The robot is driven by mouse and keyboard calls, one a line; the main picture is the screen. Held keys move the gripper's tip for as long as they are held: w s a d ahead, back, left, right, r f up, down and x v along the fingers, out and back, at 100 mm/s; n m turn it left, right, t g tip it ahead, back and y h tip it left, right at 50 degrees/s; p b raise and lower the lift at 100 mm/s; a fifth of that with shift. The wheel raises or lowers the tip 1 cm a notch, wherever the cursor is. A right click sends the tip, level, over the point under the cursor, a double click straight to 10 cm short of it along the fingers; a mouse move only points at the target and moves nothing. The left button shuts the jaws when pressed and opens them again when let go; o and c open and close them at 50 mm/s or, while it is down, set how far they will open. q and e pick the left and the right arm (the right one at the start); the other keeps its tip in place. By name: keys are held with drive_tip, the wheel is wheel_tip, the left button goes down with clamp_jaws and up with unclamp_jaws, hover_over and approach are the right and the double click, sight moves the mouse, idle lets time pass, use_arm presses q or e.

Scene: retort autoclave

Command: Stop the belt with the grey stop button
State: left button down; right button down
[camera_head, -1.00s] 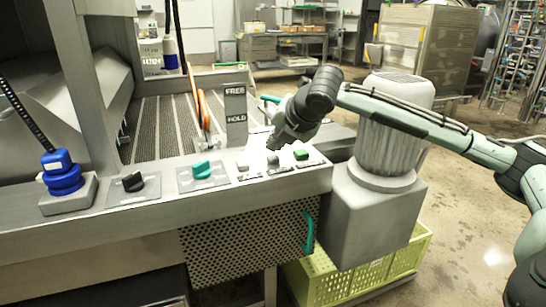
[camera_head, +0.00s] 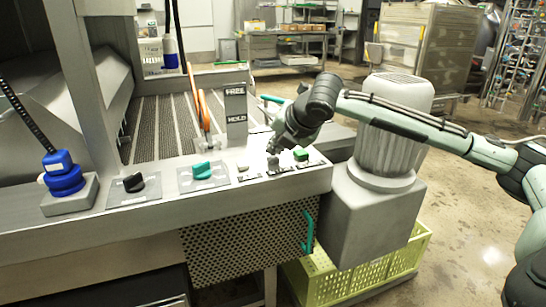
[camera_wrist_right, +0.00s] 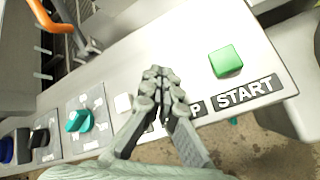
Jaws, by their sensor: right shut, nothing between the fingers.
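The grey stop button (camera_head: 273,164) sits on the sloped control panel, between a white button (camera_head: 243,168) and the green start button (camera_head: 301,154). My right gripper (camera_head: 274,149) is shut and empty, with its fingertips right above the grey button. Whether they touch it is unclear. In the right wrist view the shut fingers (camera_wrist_right: 160,76) point at the panel and hide the grey button. Only the end of its label shows beside them, left of the START label (camera_wrist_right: 245,94) and the green button (camera_wrist_right: 225,61). My left gripper is out of view.
Left along the panel are a teal knob (camera_head: 202,170), a black knob (camera_head: 133,182) and a blue emergency-type button (camera_head: 63,178). A FREE/HOLD post (camera_head: 236,112) and an orange lever (camera_head: 201,105) stand behind. A grey motor housing (camera_head: 388,140) is at right.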

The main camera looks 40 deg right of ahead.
sight(275, 159)
drive_tip(key=shift+f, duration=0.55)
idle(0.6)
drive_tip(key=shift+r, duration=0.1)
drive_tip(key=shift+r+p, duration=0.9)
drive_tip(key=shift+p, duration=0.6)
drive_tip(key=shift+r, duration=2.5)
